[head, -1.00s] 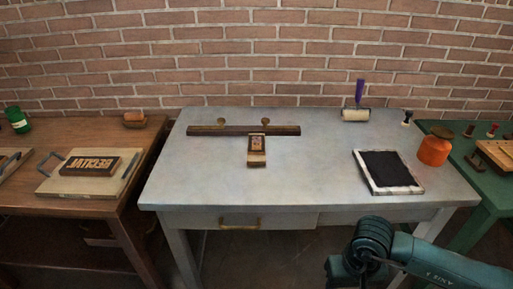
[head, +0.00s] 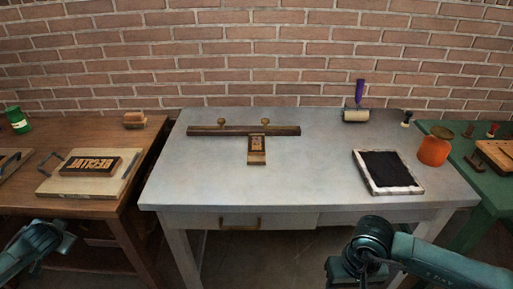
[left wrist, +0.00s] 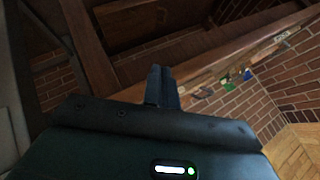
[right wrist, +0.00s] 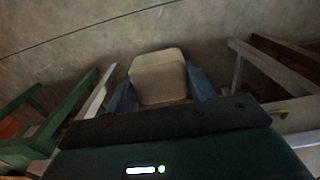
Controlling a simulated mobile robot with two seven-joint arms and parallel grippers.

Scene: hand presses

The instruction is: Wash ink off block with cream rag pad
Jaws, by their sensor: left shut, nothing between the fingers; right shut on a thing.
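A dark block with pale raised letters (head: 90,163) lies on a pale board on the left brown table. A small lettered block (head: 257,145) sits against a dark wooden bar on the grey table; I cannot tell which block is meant. My right gripper (right wrist: 160,93) is shut on the cream rag pad (right wrist: 158,68), which stands between its blue fingers in the right wrist view. The pad is not visible in the head view. My left gripper (left wrist: 161,76) is shut and empty, with its fingers together, low beside the brown table.
A brush-like block (head: 135,119) and green pot (head: 17,121) stand on the brown table. The grey table's front middle is clear.

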